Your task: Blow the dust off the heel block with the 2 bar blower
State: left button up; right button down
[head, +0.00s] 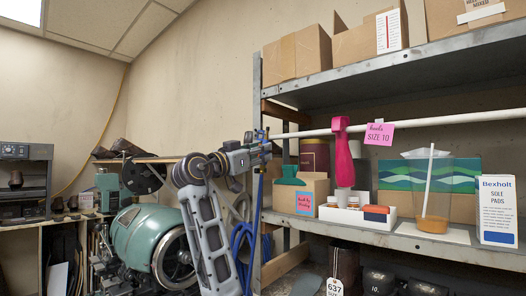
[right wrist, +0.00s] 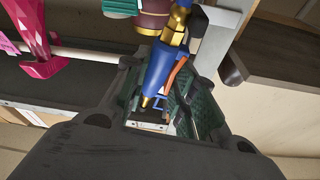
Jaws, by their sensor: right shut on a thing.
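My right gripper (head: 264,149) is beside the upright post of the shelf rack in the head view, its arm rising from the bottom middle. In the right wrist view the gripper (right wrist: 163,108) is shut on a blue tool with brass-coloured fittings (right wrist: 160,68), which looks like a blower. I cannot read any pressure marking on it. In the head view only small blue parts show at the gripper. I cannot pick out the heel block with certainty. My left gripper is not in view.
A pink tool (head: 344,160) hangs by the white rail (head: 460,119), near a pink note (head: 379,134). The shelf holds a white tray (head: 383,222), a clear beaker (head: 434,190) and a Bexholt box (head: 497,210). A blue hose (head: 238,245) hangs below the gripper. A green machine (head: 140,238) stands left.

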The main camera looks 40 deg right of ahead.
jog(key=shift+w+r, duration=0.15)
jog(key=shift+r, duration=0.5)
dwell(0.8)
jog(key=shift+a, duration=0.25)
jog(key=v, duration=0.3)
jog(key=r+v, duration=0.1)
jog(key=shift+w+a+f+b, duration=0.1)
jog(key=shift+a+b, duration=0.15)
jog(key=shift+b, duration=0.1)
dwell(1.0)
jog(key=shift+a, duration=0.1)
jog(key=shift+a, duration=0.1)
dwell(0.3)
jog(key=a, duration=0.7)
jog(key=shift+s+a+b, duration=0.35)
jog(key=shift+s+a, duration=0.05)
dwell(0.5)
dwell(0.6)
